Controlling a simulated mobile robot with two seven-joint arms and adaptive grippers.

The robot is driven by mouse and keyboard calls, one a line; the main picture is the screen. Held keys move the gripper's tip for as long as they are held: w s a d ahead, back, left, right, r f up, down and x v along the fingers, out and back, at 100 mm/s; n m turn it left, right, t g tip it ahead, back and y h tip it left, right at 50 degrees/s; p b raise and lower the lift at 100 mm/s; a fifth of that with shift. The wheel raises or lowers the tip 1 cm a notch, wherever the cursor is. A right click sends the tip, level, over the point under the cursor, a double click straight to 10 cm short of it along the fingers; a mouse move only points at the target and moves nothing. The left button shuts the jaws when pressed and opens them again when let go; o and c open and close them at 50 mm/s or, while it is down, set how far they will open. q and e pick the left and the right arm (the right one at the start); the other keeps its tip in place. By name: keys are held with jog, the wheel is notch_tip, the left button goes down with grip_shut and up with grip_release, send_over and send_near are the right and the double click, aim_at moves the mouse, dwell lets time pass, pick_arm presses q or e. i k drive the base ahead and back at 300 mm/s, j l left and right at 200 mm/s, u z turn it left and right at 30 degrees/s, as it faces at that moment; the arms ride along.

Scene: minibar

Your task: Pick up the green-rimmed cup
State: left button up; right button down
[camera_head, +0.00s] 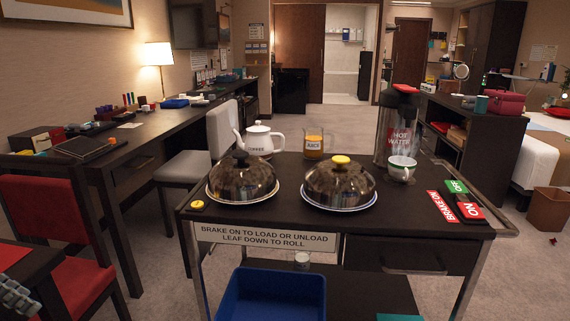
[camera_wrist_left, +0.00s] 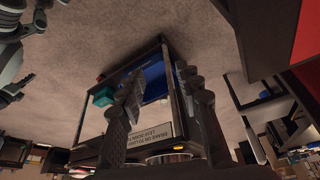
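The green-rimmed cup (camera_head: 402,169) is white and stands upright at the right of the dark cart top in the head view, in front of the hot water flask. My left gripper (camera_head: 16,299) shows only partly at the lower left edge of the head view, far from the cup. In the left wrist view its two fingers (camera_wrist_left: 158,88) are spread apart with nothing seen between them. I cannot make out the cup in the wrist view.
A red chair (camera_head: 72,260) and desk (camera_head: 135,140) stand left.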

aim_at(401, 169)
jog(key=i+l, duration=0.1)
jog(key=l, duration=0.3)
jog(key=i+l, duration=0.15)
jog(key=l, duration=0.25)
jog(key=i+l, duration=0.1)
jog(key=l, duration=0.25)
jog(key=i+l, duration=0.1)
jog(key=l, duration=0.3)
jog(key=i+l, duration=0.15)
jog(key=l, duration=0.25)
jog(key=i+l, duration=0.1)
jog(key=l, duration=0.3)
jog(key=i+l, duration=0.15)
jog(key=l, duration=0.25)
jog(key=i+l, duration=0.1)
jog(key=l, duration=0.3)
jog(key=i+l, duration=0.5)
jog(key=i, duration=0.15)
jog(key=u, duration=0.05)
